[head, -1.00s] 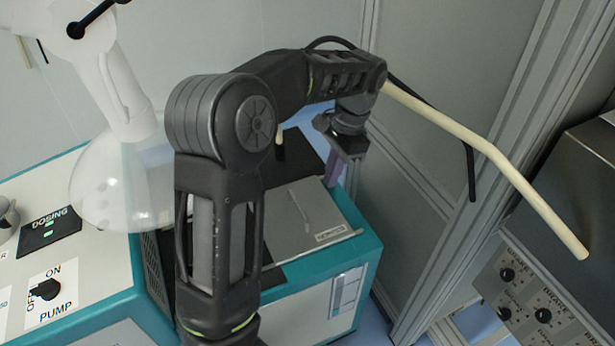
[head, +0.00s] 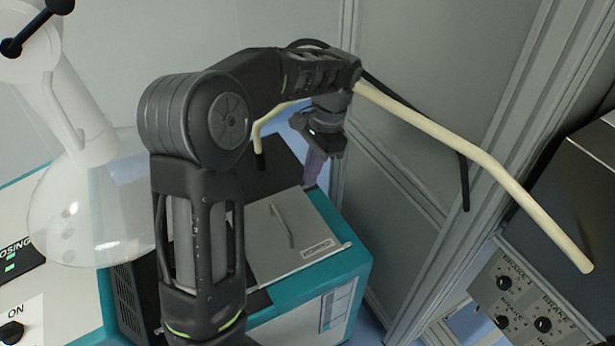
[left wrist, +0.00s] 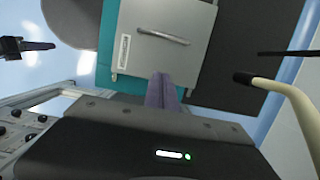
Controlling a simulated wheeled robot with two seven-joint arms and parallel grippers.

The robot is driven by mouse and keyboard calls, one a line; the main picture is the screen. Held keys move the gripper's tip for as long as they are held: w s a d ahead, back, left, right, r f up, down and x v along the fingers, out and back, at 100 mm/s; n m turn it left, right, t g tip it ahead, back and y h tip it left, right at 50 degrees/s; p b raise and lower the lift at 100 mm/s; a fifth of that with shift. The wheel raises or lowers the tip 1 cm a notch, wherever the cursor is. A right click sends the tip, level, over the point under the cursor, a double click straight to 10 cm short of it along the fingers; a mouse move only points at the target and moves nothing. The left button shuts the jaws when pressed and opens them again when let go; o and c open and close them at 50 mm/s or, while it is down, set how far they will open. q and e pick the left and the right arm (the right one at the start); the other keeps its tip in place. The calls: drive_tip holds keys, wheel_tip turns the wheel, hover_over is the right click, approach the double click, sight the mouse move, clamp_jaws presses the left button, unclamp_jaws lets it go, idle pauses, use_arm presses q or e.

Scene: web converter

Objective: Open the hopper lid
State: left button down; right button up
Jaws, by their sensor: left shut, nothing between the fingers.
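The hopper lid (head: 268,243) is a light grey panel with a thin bar handle (head: 281,225) and a small label. It lies flat and closed on the teal-edged machine box. It also shows in the left wrist view (left wrist: 190,65), with its handle (left wrist: 162,36) crosswise. My left gripper (head: 315,168) is above the lid's far right side, pointing down, its purple fingers together and empty. In the left wrist view its fingers (left wrist: 161,90) appear below the lid's edge, apart from the handle. A dark gripper-like part (left wrist: 25,46), probably my right gripper, shows at the left; its jaws are unclear.
A pale bent tube (head: 440,130) runs right of my left arm; a black-tipped end (head: 260,160) shows left of the gripper. A clear dome (head: 95,215) stands left. Grey framed panels (head: 400,150) and a brake panel (head: 525,300) bound the right.

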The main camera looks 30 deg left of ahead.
use_arm(q)
drive_tip(key=p+x, duration=0.1)
drive_tip(key=x, duration=0.7)
drive_tip(key=shift+s+a, duration=0.1)
drive_tip(key=shift+a, duration=0.05)
drive_tip(key=shift+s+a+f+p, duration=0.1)
drive_tip(key=shift+s+a+p, duration=0.15)
drive_tip(key=shift+s, duration=0.3)
drive_tip(key=shift+s+a+f+p, duration=0.1)
drive_tip(key=shift+s+a, duration=0.2)
drive_tip(key=shift+s, duration=0.25)
drive_tip(key=shift+s+a+f, duration=0.15)
drive_tip(key=shift+s+a, duration=0.1)
drive_tip(key=shift+s, duration=0.2)
hover_over(259, 238)
drive_tip(key=shift+s, duration=0.1)
